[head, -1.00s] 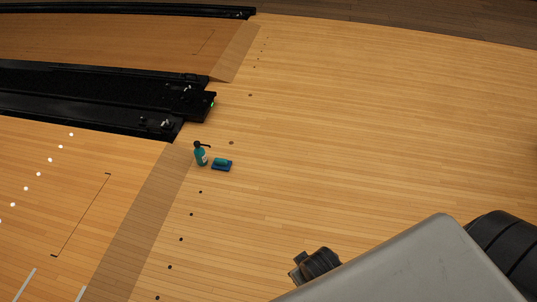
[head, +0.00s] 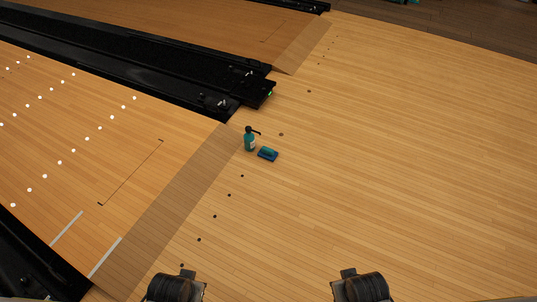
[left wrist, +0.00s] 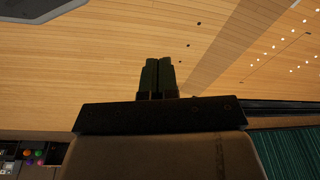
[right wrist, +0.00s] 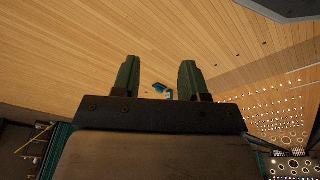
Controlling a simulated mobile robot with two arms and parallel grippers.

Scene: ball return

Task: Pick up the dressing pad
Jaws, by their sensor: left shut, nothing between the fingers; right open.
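The dressing pad (head: 268,154), a small blue block with a teal top, lies on the wooden floor ahead of me. A teal bottle with a black pump (head: 249,140) stands upright just left of it. My left gripper (left wrist: 158,62) is shut and empty, its fingers together in the left wrist view. My right gripper (right wrist: 160,75) is open and empty, its fingers well apart. In the right wrist view small blue-teal shapes (right wrist: 168,94) show far off between the fingers; I cannot clearly separate pad and bottle there. Both grippers are well away from the pad.
A black ball-return or gutter structure (head: 258,92) ends behind the bottle. Lanes with white dots (head: 60,162) lie to the left. Dark dots mark the floor between me and the pad. Open wooden floor (head: 430,170) lies to the right.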

